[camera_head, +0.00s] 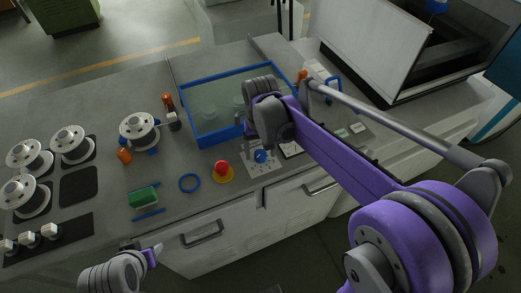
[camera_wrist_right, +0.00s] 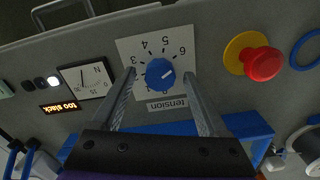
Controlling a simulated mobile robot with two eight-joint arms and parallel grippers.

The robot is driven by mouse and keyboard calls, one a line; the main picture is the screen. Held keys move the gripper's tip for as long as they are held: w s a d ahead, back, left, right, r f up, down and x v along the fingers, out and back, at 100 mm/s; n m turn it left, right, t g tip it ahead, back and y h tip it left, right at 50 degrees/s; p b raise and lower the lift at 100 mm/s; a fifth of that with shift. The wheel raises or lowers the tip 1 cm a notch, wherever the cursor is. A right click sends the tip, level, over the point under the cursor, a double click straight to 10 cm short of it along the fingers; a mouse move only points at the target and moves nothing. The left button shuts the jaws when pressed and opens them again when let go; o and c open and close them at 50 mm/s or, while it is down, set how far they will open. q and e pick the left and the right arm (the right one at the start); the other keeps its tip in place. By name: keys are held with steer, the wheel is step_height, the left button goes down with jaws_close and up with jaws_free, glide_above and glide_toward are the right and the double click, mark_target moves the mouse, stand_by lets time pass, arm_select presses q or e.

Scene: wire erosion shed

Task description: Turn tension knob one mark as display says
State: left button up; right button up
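The display (camera_wrist_right: 58,107) reads "too slack". My right gripper (camera_wrist_right: 159,78) is open, with one finger on each side of the knob; I cannot tell whether they touch it. The knob also shows in the head view (camera_head: 261,156), below my right wrist. My left gripper (camera_head: 154,254) is at the lower left, away from the panel.
A red stop button (camera_wrist_right: 262,62) on a yellow base is beside the dial. A gauge marked N (camera_wrist_right: 82,82) is on the other side. A blue ring (camera_head: 189,183), a green block (camera_head: 143,196), spools (camera_head: 139,130) and a blue-rimmed tank (camera_head: 204,142) occupy the bench.

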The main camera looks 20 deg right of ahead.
mark_target(261, 154)
steer(key=shift+r, duration=0.1)
step_height(261, 154, up, 11)
steer(key=shift+p, duration=0.3)
steer(key=shift+f, duration=0.2)
stand_by(0.4)
steer(key=s+f+n+t, duration=0.2)
steer(key=s+f+t, duration=0.3)
steer(key=s+f, duration=0.7)
steer(key=s, duration=0.4)
steer(key=shift+n+t, duration=0.3)
